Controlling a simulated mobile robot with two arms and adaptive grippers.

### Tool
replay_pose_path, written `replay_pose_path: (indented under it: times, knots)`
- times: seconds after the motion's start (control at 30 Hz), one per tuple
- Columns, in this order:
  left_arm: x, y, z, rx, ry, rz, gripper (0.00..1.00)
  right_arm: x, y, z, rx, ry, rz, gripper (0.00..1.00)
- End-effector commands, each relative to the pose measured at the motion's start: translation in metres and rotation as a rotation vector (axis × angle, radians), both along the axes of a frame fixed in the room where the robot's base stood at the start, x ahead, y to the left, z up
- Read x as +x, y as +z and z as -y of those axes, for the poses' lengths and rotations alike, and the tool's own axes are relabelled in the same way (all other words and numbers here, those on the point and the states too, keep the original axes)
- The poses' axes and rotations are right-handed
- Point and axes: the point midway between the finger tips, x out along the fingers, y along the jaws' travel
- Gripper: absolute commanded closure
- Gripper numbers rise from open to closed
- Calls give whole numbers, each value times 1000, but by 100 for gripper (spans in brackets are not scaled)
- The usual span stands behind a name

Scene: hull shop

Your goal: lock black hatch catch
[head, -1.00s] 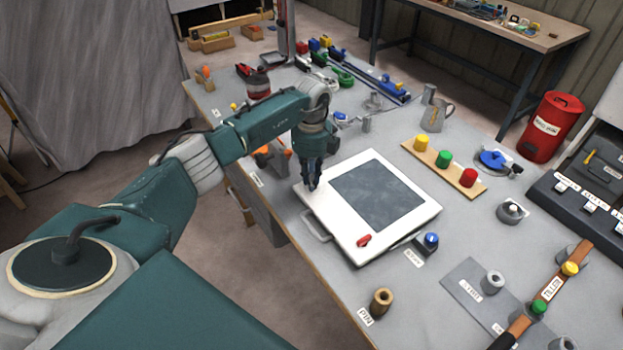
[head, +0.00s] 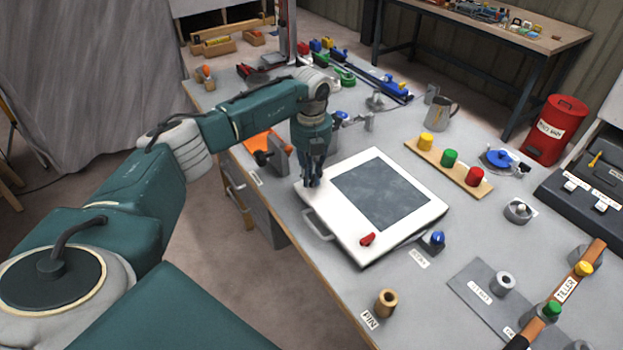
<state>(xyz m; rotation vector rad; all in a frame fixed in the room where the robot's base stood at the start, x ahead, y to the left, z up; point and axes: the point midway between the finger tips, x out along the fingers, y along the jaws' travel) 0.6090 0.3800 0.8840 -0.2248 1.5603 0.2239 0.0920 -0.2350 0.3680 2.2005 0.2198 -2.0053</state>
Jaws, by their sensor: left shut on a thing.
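The white hatch (head: 350,228) with a dark grey panel (head: 381,194) lies on the grey workbench. A red catch (head: 367,239) shows at its near corner. My left gripper (head: 312,184) points down at the hatch's far left corner. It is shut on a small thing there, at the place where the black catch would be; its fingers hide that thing. My right gripper is not in view.
A grey handle (head: 317,225) sticks out from the hatch's left edge. A blue-topped knob (head: 433,241) stands by its right corner. A board with yellow, green and red knobs (head: 449,160) lies behind. A brown cylinder (head: 386,302) stands in front.

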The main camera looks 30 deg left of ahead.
Motion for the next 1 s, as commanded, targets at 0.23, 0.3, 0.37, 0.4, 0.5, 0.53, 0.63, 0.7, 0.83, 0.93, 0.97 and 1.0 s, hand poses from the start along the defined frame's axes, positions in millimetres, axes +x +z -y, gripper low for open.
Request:
replay_pose_path:
  times: [0.23, 0.3, 0.37, 0.4, 0.5, 0.53, 0.63, 0.7, 0.83, 0.93, 0.97, 1.0]
  knots:
    - [2, 0, -2, 2, -231, 5, 100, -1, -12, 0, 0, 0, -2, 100]
    - [3, 0, -2, 1, -295, 5, 100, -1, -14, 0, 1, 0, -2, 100]
    - [3, 0, -2, 1, -348, 5, 100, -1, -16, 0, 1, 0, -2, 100]
    - [3, 0, -2, 1, -381, 4, 100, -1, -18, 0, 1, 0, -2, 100]
    - [3, 0, -3, 1, -460, 5, 100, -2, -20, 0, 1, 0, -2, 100]
    - [4, 0, -3, 1, -480, 5, 100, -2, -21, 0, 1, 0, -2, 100]
    - [4, 1, -3, 2, -545, 5, 100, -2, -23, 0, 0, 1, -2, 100]
    - [4, 1, -3, 2, -583, 5, 100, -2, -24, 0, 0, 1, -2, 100]
    - [4, 1, -3, 0, -636, 4, 100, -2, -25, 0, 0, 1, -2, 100]
    - [4, 1, -3, 1, -664, 5, 100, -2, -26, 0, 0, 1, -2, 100]
    - [4, 1, -3, 1, -671, 5, 100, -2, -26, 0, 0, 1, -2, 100]
    - [5, 1, -3, 1, -678, 5, 100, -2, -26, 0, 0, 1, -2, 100]
